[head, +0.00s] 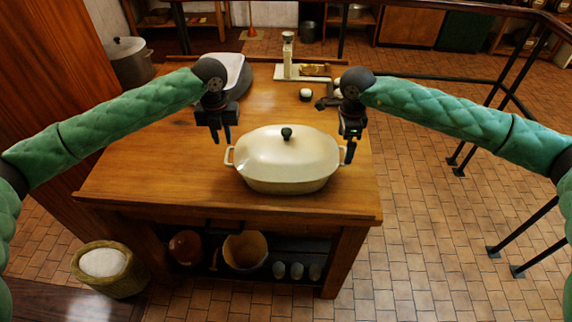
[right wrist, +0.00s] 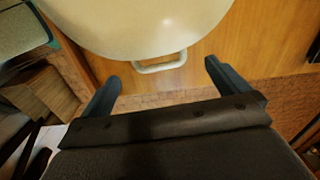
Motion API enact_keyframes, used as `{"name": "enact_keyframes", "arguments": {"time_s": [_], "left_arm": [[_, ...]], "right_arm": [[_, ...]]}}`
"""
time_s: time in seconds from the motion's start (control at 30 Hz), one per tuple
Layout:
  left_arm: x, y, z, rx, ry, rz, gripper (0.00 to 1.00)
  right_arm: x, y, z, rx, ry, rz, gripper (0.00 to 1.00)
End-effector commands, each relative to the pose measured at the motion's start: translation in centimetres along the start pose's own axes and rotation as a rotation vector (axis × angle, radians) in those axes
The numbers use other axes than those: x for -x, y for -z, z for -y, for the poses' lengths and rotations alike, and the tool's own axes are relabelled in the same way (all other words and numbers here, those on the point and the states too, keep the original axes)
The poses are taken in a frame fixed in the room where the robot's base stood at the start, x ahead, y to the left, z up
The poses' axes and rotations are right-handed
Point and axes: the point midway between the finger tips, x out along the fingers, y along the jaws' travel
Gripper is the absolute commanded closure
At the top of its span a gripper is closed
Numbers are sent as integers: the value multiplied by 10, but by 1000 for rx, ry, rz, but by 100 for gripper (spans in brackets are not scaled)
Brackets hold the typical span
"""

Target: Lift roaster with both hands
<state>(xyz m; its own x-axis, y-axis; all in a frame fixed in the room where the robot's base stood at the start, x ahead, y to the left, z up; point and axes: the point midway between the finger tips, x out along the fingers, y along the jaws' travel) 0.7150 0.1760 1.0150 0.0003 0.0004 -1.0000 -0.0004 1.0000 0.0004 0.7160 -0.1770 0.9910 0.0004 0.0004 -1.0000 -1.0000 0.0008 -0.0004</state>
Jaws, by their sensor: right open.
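The cream oval roaster (head: 287,165) stands on the wooden table with its lid on and a dark knob on top. Its left handle (head: 229,157) and right handle (head: 342,154) stick out at the ends. My left gripper (head: 221,140) is open and empty, above and just behind the left handle. My right gripper (head: 348,156) is open at the right end. In the right wrist view, the roaster (right wrist: 140,22) is ahead, and its pale loop handle (right wrist: 160,66) lies between and slightly beyond my open fingers (right wrist: 160,80), with no contact visible.
The wooden table (head: 150,170) has free room left of the roaster. A scale (head: 288,62), a small dark-and-white pot (head: 305,94) and a grey-white pan (head: 236,75) stand towards the back. A basket (head: 108,270) is on the floor at left; a railing runs on the right.

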Motion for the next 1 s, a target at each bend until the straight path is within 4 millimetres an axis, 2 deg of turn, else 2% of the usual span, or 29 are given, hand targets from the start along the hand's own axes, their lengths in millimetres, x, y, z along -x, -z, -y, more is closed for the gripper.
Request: {"name": "enact_keyframes", "arguments": {"time_s": [0.2,0.4,0.73,0.83,1.0], "left_arm": [[-32,0,0,0,-1,-2,78],[-52,0,0,-1,-1,-2,78],[-56,0,0,0,0,-1,78],[-56,0,0,0,0,-1,98],[-56,0,0,0,0,-1,100]], "right_arm": [[-31,0,-1,1,-2,0,0],[-52,0,-1,1,-2,0,0],[-56,0,0,1,0,0,0],[-56,0,0,1,0,0,20],[-56,0,0,1,0,0,53]]}}
